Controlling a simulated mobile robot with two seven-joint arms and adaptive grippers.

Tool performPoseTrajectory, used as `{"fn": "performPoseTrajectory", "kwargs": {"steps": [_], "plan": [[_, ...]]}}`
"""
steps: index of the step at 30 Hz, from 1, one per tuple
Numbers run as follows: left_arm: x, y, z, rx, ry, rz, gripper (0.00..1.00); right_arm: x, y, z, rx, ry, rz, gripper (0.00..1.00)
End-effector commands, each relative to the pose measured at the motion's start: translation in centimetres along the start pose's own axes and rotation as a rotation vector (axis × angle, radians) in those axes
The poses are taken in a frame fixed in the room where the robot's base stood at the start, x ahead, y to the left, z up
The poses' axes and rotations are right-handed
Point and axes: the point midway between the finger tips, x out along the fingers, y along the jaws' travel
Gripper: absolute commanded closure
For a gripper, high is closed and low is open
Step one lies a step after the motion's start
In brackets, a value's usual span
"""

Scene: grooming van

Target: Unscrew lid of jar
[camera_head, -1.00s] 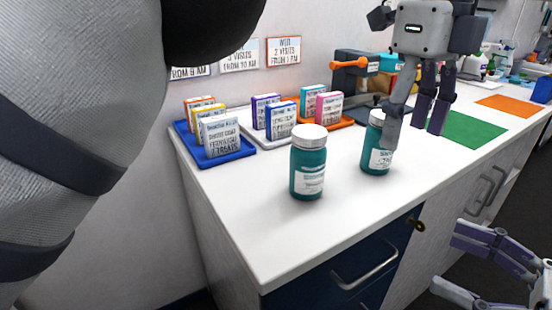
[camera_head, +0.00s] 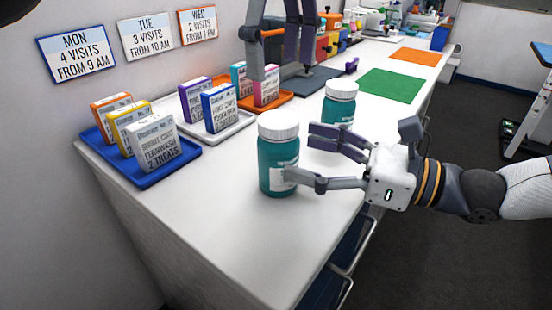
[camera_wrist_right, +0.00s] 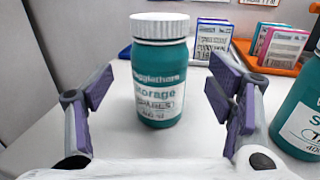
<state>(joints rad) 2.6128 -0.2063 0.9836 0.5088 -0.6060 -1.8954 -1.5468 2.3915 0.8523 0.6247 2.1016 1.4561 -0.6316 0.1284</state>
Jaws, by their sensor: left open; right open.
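A teal jar with a white ridged lid (camera_head: 278,152) stands upright on the white counter; it also shows in the right wrist view (camera_wrist_right: 158,75), centred ahead of the fingers. A second teal jar with a white lid (camera_head: 340,100) stands behind it to the right, partly hidden by my right gripper. My right gripper (camera_head: 313,160) is open, coming from the right, with one finger in front of the nearer jar's lower side and the other beyond it. In the wrist view the jar stands between the spread fingers, which appear apart from it. My left gripper (camera_head: 272,75) is open and empty, above the counter's back part.
Blue (camera_head: 158,178), white (camera_head: 222,132) and orange (camera_head: 273,104) trays with small boxes line the wall side. A green mat (camera_head: 392,85) and an orange mat (camera_head: 415,56) lie farther along the counter. The counter's near end is clear.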

Motion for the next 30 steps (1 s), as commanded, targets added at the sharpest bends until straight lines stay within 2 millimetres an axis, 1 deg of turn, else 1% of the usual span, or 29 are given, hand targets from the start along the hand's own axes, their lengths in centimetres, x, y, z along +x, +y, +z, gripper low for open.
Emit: {"fn": "performPoseTrajectory", "kwargs": {"steps": [1, 3, 6, 10, 17, 20, 21, 23, 24, 26, 27, 30], "plan": [[0.0, 0.0, 0.0, 0.0, 0.0, 0.0, 0.36, 1.2, 0.1, -0.1, 0.0, 0.003, 0.005, 0.25], [0.0, 0.0, 0.0, 0.0, 0.0, 0.0, 0.36, 2.5, 0.1, -0.1, 0.0, 0.002, 0.004, 0.25], [0.0, 0.0, 0.0, 0.0, 0.0, 0.0, 0.36, 3.9, 0.1, -0.1, -0.001, 0.002, 0.002, 0.25], [0.0, 0.0, 0.0, 0.0, 0.0, 0.0, 0.36, 4.7, 0.0, 0.0, -0.001, 0.001, 0.001, 0.25], [0.0, 0.0, 0.0, 0.0, 0.0, 0.0, 0.36, 4.8, 0.0, 0.0, 0.0, 0.0, -0.001, 0.25], [0.0, 0.0, 0.0, 0.0, 0.0, 0.0, 0.36, 4.8, 0.0, 0.0, 0.0, 0.0, 0.0, 0.46], [0.0, 0.0, 0.0, 0.0, 0.0, 0.0, 0.36, 4.8, 0.0, 0.0, 0.0, 0.0, 0.0, 0.55], [0.0, 0.0, 0.0, 0.0, 0.0, 0.0, 0.36, 4.8, 0.0, 0.0, 0.0, 0.0, 0.0, 0.68], [0.0, 0.0, 0.0, 0.0, 0.0, 0.0, 0.36, 4.8, 0.0, 0.0, 0.0, 0.0, 0.0, 0.77], [0.0, 0.0, 0.0, 0.0, 0.0, 0.0, 0.36, 4.8, 0.0, 0.0, 0.0, 0.0, 0.0, 0.91], [0.0, 0.0, 0.0, 0.0, 0.0, 0.0, 0.36, 4.8, 0.0, 0.0, 0.0, 0.0, 0.0, 1.0], [0.0, 0.0, 0.0, 0.0, 0.0, 0.0, 0.36, 4.8, 0.0, 0.0, 0.0, 0.0, 0.0, 1.0]]}}
